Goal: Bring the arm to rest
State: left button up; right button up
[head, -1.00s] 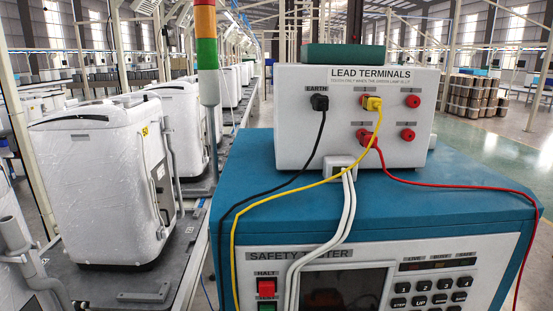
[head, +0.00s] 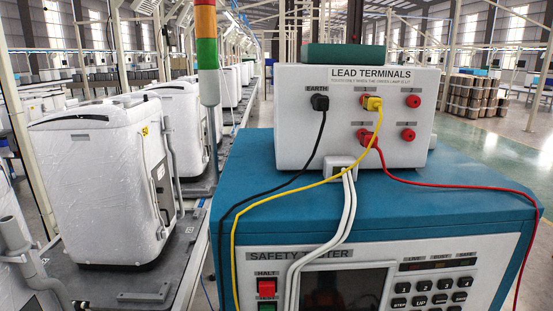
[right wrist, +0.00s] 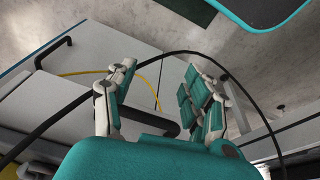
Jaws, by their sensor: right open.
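My right gripper (right wrist: 160,95) shows in the right wrist view with its two teal-padded fingers spread apart. No thing is clearly held between them. A black cable (right wrist: 215,55) arcs behind the fingers, and a yellow cable (right wrist: 85,72) runs behind the left finger. A white panel (right wrist: 75,50) with a black handle-like bar lies beyond. Neither gripper shows in the head view. There, the teal safety tester (head: 470,215) carries the white lead terminals box (head: 300,150). Black, yellow and red leads are plugged into the box.
White wrapped washing machines (head: 95,190) stand in a row on the conveyor at the left. A signal tower (head: 206,50) rises beside the tester. Stacked drums (head: 470,95) stand at the back right, with open green floor (head: 500,150) in front of them.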

jog(key=s+d+f+g, duration=0.1)
jog(key=s+d+f, duration=0.2)
jog(key=s+f, duration=1.6)
notch_tip(320, 180, down, 4)
jog(key=shift+d+r+g, duration=0.15)
jog(key=shift+r+g, duration=0.05)
jog(key=shift+g, duration=0.1)
